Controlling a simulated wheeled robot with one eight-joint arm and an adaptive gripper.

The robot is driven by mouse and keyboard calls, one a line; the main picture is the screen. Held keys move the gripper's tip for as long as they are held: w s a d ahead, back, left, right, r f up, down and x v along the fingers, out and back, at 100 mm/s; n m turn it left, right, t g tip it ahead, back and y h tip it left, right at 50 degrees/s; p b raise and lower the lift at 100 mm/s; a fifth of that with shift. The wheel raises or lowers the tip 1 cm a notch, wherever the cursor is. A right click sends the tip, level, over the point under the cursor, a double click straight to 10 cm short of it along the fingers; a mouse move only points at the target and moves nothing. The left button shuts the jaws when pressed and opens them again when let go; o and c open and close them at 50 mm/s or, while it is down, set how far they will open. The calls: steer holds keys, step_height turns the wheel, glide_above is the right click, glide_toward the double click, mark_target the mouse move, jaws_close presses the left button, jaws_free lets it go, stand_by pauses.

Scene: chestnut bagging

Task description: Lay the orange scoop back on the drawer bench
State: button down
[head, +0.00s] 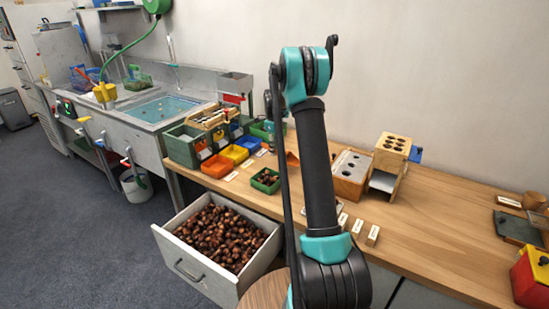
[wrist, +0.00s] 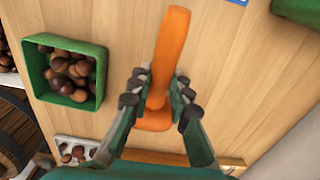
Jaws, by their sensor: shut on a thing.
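The orange scoop (wrist: 172,45) is between the two fingers of my gripper (wrist: 158,90) in the wrist view, and the fingers are shut on it. Its long part points to the top of that view and its wider end lies between the fingers. In the head view a bit of the scoop (head: 292,159) shows beside my arm, which hides my gripper. The drawer bench (head: 440,220) has a light wooden top, which lies beneath the scoop in the wrist view. I cannot tell whether the scoop touches it.
A green tray of chestnuts (wrist: 65,98) lies left of the scoop. An open drawer full of chestnuts (head: 177,234) juts out below the bench top. Coloured bins (head: 217,165) stand at the left, and a wooden stand with holes (head: 393,143) at the back. The right middle bench top is clear.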

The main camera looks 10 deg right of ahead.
steer(key=shift+f, duration=2.1)
steer(key=c, duration=1.4)
jaws_free()
steer(key=shift+f, duration=0.1)
